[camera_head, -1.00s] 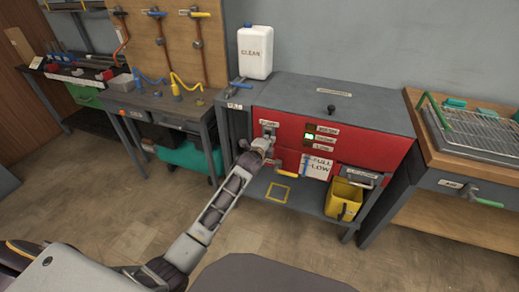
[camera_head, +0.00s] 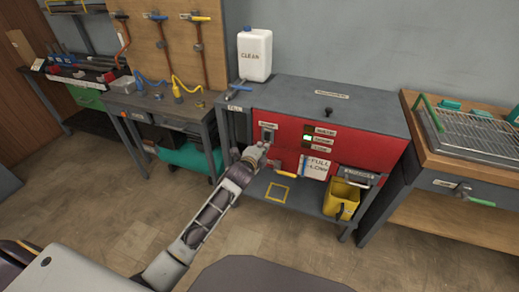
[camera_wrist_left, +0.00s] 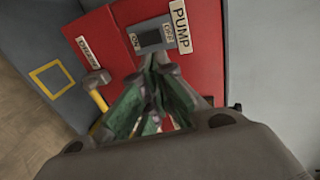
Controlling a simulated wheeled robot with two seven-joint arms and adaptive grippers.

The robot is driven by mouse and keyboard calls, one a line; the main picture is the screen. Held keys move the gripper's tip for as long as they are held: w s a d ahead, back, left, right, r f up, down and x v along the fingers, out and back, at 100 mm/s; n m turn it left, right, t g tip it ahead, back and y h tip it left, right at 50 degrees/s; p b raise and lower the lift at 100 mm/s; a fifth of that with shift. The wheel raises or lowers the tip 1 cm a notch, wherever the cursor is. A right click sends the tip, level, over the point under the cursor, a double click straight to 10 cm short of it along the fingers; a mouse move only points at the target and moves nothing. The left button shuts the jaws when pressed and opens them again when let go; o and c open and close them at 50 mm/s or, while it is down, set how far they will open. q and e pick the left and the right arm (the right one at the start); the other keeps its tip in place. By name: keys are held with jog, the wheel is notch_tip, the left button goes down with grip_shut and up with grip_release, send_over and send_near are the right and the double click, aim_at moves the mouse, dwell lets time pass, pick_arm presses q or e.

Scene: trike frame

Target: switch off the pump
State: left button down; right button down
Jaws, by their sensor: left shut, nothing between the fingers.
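The pump switch (camera_head: 268,136) is a grey plate with a dark rocker on the left part of the red panel (camera_head: 385,152). In the left wrist view the switch (camera_wrist_left: 152,38) lies just beyond my fingertips, between the words ON and OFF, beside a PUMP label (camera_wrist_left: 181,25). I cannot tell which way the rocker is tipped. My left gripper (camera_head: 261,147) is shut and empty, just below the switch in the head view. Its green-padded fingers (camera_wrist_left: 155,62) point at the plate; contact is not clear. My right gripper is not in view.
A yellow-handled valve (camera_wrist_left: 97,88) sits close beside my fingers. The panel has several indicators, with a lit green one (camera_head: 308,139). A yellow bucket (camera_head: 341,199) stands on the lower shelf and a white CLEAN jug (camera_head: 254,54) on top.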

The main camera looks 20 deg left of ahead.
pick_arm(q)
jog(key=v, duration=0.3)
jog(key=shift+r, duration=0.25)
dwell(0.4)
